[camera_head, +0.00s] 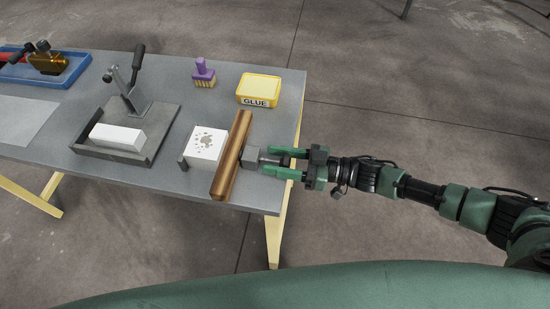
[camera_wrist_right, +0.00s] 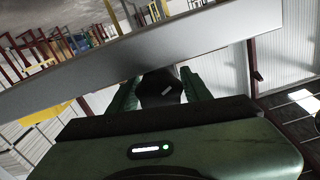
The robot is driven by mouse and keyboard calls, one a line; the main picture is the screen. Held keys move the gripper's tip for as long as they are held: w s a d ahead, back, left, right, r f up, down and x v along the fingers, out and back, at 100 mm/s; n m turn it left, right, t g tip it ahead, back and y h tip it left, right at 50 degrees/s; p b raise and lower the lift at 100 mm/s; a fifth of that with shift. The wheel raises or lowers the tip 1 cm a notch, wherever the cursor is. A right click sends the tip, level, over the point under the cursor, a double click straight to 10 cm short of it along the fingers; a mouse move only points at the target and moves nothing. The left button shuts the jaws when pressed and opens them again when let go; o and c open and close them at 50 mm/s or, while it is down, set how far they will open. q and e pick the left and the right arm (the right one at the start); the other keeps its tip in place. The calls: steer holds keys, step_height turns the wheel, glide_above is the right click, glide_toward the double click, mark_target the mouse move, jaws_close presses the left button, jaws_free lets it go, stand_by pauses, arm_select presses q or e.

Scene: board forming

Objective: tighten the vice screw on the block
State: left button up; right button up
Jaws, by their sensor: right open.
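A white block (camera_head: 206,143) with a grey speckled patch on its top sits near the right end of the table. A grey vice jaw (camera_head: 184,162) stands at its left side. A brown wooden bar (camera_head: 232,160) lies along its right side. To the right of the bar is the grey vice screw part (camera_head: 253,155), at the table's edge. My right gripper (camera_head: 272,162) points left, its green fingers open on either side of the screw's end. In the wrist view a dark screw head (camera_wrist_right: 160,88) shows between the fingers; contact cannot be told. My left gripper is not in view.
A yellow glue tub (camera_head: 259,88) and a purple brush (camera_head: 204,73) stand behind the vice. A lever press (camera_head: 128,130) with a white block (camera_head: 118,137) stands to the left. A blue tray (camera_head: 50,72) holds tools at far left. Beyond the right table edge is open floor.

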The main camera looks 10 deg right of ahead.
steer(key=b+v, duration=0.1)
steer(key=v, duration=0.6)
steer(key=shift+d, duration=0.25)
